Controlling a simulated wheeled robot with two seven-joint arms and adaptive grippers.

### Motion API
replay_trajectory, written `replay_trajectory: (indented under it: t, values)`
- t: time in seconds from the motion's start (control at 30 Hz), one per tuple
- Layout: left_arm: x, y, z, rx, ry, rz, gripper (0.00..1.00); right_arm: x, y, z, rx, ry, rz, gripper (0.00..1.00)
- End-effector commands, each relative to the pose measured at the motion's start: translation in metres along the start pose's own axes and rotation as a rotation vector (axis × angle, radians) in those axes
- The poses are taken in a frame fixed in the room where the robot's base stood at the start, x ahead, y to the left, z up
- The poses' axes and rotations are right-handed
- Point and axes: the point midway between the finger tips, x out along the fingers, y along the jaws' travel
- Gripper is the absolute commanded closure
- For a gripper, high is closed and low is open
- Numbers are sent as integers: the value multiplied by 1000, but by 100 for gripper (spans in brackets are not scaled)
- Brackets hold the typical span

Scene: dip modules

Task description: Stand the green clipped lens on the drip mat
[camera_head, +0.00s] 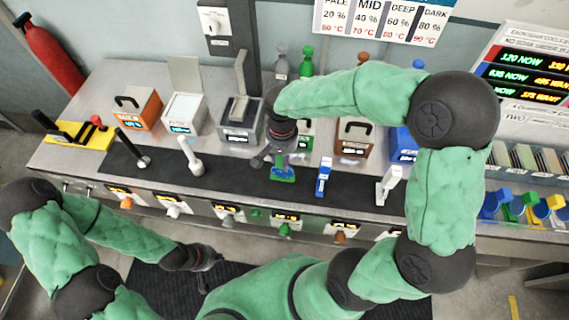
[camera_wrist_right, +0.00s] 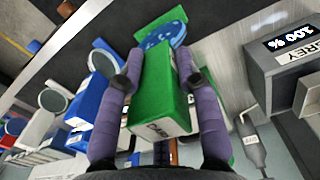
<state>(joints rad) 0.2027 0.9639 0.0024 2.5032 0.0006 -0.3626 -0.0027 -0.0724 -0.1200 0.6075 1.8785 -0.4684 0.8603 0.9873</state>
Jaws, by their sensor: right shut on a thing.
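The green clipped lens (camera_head: 283,174) is a green block-shaped clip with a blue round lens. In the right wrist view the green clip (camera_wrist_right: 160,85) sits between my right gripper's purple fingers (camera_wrist_right: 160,82), with the lens (camera_wrist_right: 158,38) beyond them. My right gripper (camera_head: 281,157) is shut on the clip, over the black drip mat (camera_head: 235,179) in the head view. I cannot tell whether the clip touches the mat. My left gripper (camera_head: 203,272) hangs low in front of the counter, away from the lens; its jaws are too small to read.
Behind are an orange box (camera_head: 136,110), a grey box (camera_head: 240,118) and a brown box (camera_head: 354,138). Bare mat lies left of my right gripper.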

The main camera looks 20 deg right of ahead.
Motion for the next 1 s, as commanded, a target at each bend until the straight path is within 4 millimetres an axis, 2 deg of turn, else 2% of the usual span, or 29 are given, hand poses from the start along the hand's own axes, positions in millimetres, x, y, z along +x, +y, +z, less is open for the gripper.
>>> replay_trajectory:
  t: [0.17,0.3,0.4,0.77,0.8,0.87,0.9,1.0]
  values:
    - [2,-1,0,0,0,0,100,11,6,-6,3,-1,0,100]
    - [7,-2,0,0,0,0,100,32,6,-6,1,-3,2,100]
    - [9,-3,0,0,0,0,100,41,6,-7,0,-1,0,100]
    - [11,-4,0,0,0,0,100,44,6,-7,0,0,-1,100]
    - [11,-4,0,0,0,0,100,44,6,-7,0,0,-1,63]
    - [10,-4,0,0,0,0,100,44,6,-7,0,0,-1,46]
    - [10,-4,0,0,0,0,100,44,6,-7,0,0,-1,42]
    - [10,-4,0,0,0,0,100,43,6,-7,0,0,-1,42]
